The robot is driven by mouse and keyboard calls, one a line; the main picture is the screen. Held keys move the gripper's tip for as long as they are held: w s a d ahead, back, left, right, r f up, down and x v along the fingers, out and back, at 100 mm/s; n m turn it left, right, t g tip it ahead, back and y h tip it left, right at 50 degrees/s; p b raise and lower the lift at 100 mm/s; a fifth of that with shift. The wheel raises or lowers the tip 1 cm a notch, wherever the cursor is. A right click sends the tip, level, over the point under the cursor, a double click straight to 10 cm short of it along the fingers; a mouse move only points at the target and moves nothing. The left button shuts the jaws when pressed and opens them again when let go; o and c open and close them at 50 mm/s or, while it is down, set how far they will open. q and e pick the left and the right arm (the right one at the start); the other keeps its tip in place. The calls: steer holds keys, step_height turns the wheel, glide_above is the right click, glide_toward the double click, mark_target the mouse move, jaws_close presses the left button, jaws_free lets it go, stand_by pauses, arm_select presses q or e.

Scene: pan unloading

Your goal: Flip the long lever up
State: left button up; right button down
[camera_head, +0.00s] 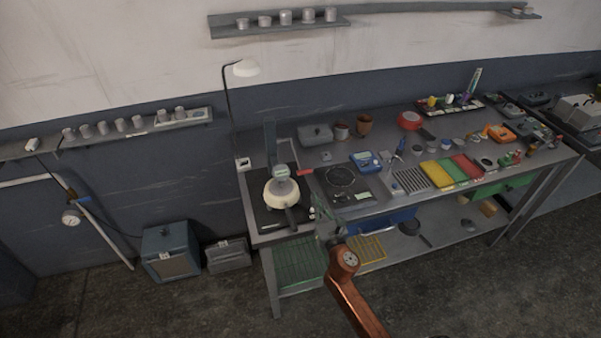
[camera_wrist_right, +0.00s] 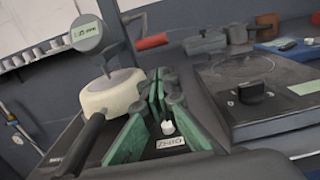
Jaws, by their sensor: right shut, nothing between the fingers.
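A lever with a red grip (camera_head: 306,171) sticks out to the right of a grey upright post behind the cream pan (camera_head: 282,193). In the right wrist view the red grip (camera_wrist_right: 152,42) lies close to level, beyond my fingers. My right gripper (camera_head: 322,222) is at the bench's front edge, in front of and below the lever and apart from it. In the wrist view its green fingers (camera_wrist_right: 158,85) are shut and empty. My left gripper is out of view.
The pan (camera_wrist_right: 112,92) sits on a dark plate, its black handle (camera_wrist_right: 80,145) pointing toward me. A hotplate (camera_head: 345,183) with a black knob stands to the right. A lamp (camera_head: 245,69) rises behind at left. Colored trays (camera_head: 452,171) and small items fill the bench's right half.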

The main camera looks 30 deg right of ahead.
steer(key=shift+w, duration=0.2)
steer(key=shift+s+r, duration=0.15)
steer(key=shift+s, duration=0.1)
steer(key=shift+w, duration=0.2)
steer(key=x, duration=0.8)
steer(key=shift+w+d, duration=0.1)
steer(key=shift+w, duration=0.15)
steer(key=shift+w+d, duration=0.1)
steer(key=shift+w, duration=0.4)
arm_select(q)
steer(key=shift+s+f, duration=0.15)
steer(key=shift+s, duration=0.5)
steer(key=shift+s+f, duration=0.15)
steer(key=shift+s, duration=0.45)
